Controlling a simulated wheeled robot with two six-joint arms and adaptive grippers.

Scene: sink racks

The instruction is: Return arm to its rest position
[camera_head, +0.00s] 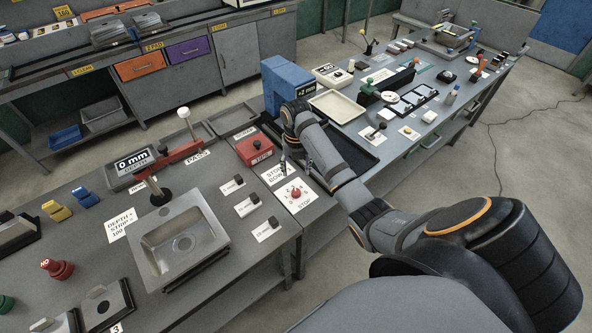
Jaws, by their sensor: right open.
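My right arm comes in from the lower right and reaches over the workbench. Its wrist bends down beside a blue block. My right gripper (287,162) is small in view and points down, above the bench between the red box (254,149) and the black tray (350,147). It is open, and I see nothing held in it. It is close to the "STONE BOWL" label (277,174) and the red stop button (295,193); I cannot tell its exact height. My left gripper is not in view.
A sink basin (182,243) and a digital gauge reading 0 mm (137,162) are on the near bench (216,156). Blue blocks (285,80) stand close to my right wrist. A cream tray (337,106) lies beyond. Open floor (520,160) lies right of the benches.

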